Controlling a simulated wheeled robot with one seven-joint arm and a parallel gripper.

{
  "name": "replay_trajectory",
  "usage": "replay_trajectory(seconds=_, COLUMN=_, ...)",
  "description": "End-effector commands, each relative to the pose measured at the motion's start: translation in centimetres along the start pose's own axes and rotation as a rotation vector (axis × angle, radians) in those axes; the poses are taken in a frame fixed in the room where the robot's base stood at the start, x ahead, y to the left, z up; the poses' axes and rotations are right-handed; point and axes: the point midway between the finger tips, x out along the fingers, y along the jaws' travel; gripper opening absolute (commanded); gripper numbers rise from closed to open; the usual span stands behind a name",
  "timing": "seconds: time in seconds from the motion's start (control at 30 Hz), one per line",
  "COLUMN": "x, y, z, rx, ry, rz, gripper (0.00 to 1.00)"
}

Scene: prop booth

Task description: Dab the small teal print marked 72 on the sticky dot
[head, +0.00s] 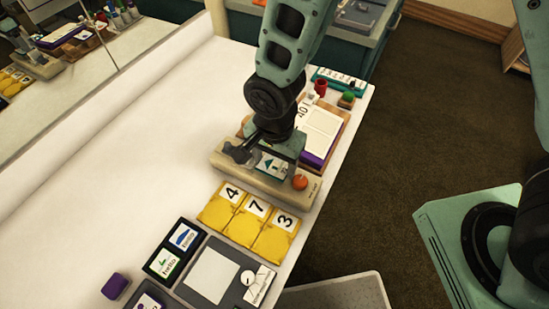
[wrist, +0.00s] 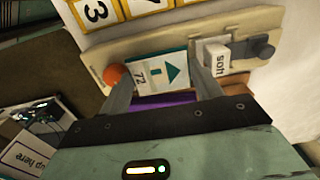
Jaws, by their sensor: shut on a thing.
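The small teal print marked 72 (wrist: 153,72), a white card with a teal arrow and teal edge, is between the two fingers of my gripper (wrist: 163,88). In the head view the print (head: 270,166) shows just below my gripper (head: 266,150), over the beige holder (head: 228,167). My gripper is shut on it. Whether the print still touches the holder I cannot tell. I cannot surely pick out the sticky dot; a round white spot (head: 248,278) shows on the dark grey board at the bottom.
An orange ball (head: 300,182) sits at the holder's right end. A white lettered block (wrist: 216,58) stands beside the fingers. Yellow cards 4, 7, 3 (head: 243,228) lie in front. A purple block (head: 115,286) lies left. The white table (head: 130,170) is clear on the left.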

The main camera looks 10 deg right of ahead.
Motion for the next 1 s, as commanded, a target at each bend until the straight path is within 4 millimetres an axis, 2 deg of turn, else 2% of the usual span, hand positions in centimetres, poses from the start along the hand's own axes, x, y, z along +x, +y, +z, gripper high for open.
replay_trajectory(seconds=0.27, x=-0.3, y=0.1, z=0.0, rx=0.000, ry=-0.001, rz=0.003, gripper=0.43)
replay_trajectory(seconds=1.0, x=-5.9, y=0.0, z=0.0, rx=0.001, ry=0.000, rz=0.001, gripper=0.43)
